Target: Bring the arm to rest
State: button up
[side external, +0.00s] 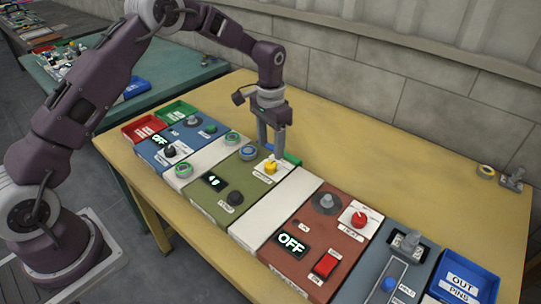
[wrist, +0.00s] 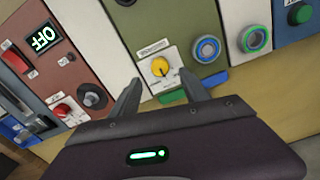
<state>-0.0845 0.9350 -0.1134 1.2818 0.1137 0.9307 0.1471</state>
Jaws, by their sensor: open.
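My gripper (side external: 273,138) is open and hangs above the back edge of the green panel (side external: 206,205), close to a yellow knob (side external: 270,168) on a white plate. In the wrist view my gripper (wrist: 160,90) has its two fingers spread, with the yellow knob (wrist: 160,67) showing beyond and between them. Nothing is between the fingers. I cannot tell whether a fingertip touches the panel.
A blue bin (side external: 464,280) marked OUT PINS is at right. Red (side external: 143,128) and green bins are at left. The table behind the row is mostly clear.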

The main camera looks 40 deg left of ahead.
jog(key=shift+r, duration=0.55)
jog(key=s+r+t, duration=0.1)
jog(key=s+r, duration=0.6)
jog(key=r, duration=0.3)
jog(key=s+r+t, duration=0.2)
jog(key=s+r, duration=0.5)
jog(key=r, duration=0.3)
jog(key=s+d+r+n+t, duration=0.1)
jog(key=s+n+t, duration=0.1)
jog(key=s, duration=1.9)
jog(key=shift+d+t, duration=0.2)
jog(key=shift+t, duration=0.1)
